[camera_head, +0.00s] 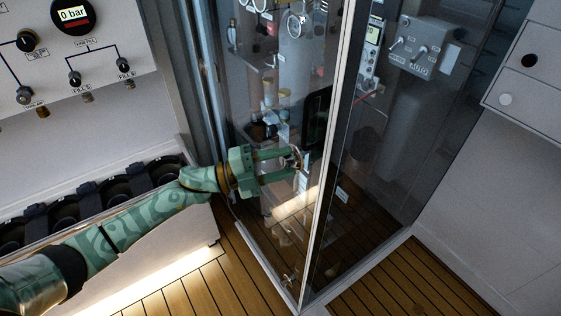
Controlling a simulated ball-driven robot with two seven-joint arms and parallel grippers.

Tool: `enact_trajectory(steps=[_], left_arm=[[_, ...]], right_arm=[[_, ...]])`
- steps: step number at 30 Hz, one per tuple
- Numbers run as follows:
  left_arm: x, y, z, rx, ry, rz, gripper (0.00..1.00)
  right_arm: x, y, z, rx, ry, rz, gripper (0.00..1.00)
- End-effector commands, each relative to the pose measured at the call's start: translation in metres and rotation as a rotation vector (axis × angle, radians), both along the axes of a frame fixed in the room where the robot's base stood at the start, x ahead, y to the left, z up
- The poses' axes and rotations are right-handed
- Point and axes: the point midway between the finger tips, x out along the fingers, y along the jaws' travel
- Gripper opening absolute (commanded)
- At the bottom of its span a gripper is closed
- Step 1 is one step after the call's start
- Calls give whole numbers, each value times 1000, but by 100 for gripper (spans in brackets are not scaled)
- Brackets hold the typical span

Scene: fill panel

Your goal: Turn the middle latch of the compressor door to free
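The compressor door (262,215) is a tall glass panel with a pale frame edge. Its middle latch (291,160) is a small metal piece near the door's right edge, partly covered by my gripper. My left gripper (296,163), green, reaches in from the left with its two fingers spread apart. The fingertips are at the middle latch, one above and one below it in the picture. I cannot tell whether they touch it. Another latch (289,281) shows low on the door, and one (295,24) shows high up. My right gripper is not in view.
A white gauge panel (110,35) with knobs is at the upper left, above a rack (95,195) of dark round sockets. A second glass side (345,190) adjoins the door at right. White cabinets (525,75) stand far right. The wooden floor (410,280) is clear.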

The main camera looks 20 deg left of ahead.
Motion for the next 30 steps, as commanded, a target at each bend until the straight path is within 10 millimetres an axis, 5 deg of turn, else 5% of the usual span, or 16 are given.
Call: enact_trajectory(steps=[17,30], left_arm=[[-5,10,-1,-2,1,2,51],[-60,105,-18,-1,6,1,51]], right_arm=[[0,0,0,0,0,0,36],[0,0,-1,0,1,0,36]])
